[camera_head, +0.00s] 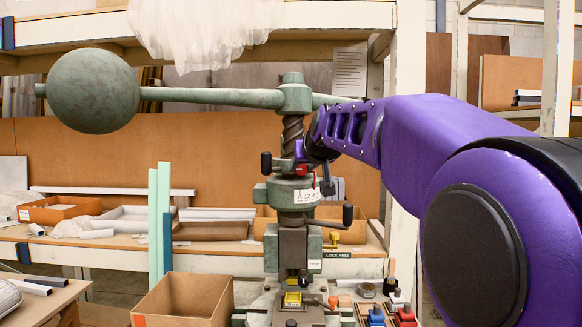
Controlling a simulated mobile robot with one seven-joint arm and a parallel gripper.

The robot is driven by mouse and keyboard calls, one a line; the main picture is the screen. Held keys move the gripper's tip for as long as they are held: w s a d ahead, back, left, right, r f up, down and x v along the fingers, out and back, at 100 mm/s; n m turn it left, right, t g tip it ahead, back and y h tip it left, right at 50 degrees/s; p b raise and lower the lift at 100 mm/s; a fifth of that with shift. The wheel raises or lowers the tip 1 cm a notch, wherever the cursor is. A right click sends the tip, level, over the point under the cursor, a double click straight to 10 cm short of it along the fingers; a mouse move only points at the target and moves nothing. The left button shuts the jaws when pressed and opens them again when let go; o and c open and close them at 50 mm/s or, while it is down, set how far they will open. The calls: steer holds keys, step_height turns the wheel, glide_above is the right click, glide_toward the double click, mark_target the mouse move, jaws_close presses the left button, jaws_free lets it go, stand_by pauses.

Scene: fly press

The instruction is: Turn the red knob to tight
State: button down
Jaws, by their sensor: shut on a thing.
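The green fly press (293,240) stands in the middle, with a screw, a long arm and a big ball weight (94,91) at the upper left. The red knob (302,169) shows as a small red patch on the press head, above the white number label. My purple arm reaches in from the right, and my gripper (303,160) is at the press head, shut on the red knob. The fingers are small and partly hidden here, so the exact grip and the knob's turn angle are hard to see.
Black-gripped handles (347,215) stick out from the press close to my gripper. A cardboard box (182,301) and pale green posts (159,220) stand left. Small red and blue pieces (405,316) lie lower right.

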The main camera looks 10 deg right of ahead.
steer(key=m+b, duration=0.1)
steer(key=m+y+b, duration=0.1)
steer(key=shift+d+f+y+b, duration=0.15)
steer(key=shift+d+y+b, duration=0.05)
steer(key=shift+y+b, duration=0.1)
steer(key=m+y, duration=0.1)
steer(key=m+y+b, duration=0.1)
steer(key=m, duration=0.1)
steer(key=shift+d+m, duration=0.2)
steer(key=shift+m, duration=0.1)
steer(key=m+t+y, duration=0.1)
steer(key=m+y, duration=0.1)
steer(key=m, duration=0.2)
steer(key=shift+f, duration=0.1)
steer(key=m+t+y, duration=0.1)
steer(key=m, duration=0.2)
steer(key=shift+f+m+t, duration=0.15)
steer(key=shift+m+t, duration=0.15)
stand_by(0.4)
steer(key=c, duration=0.5)
jaws_free()
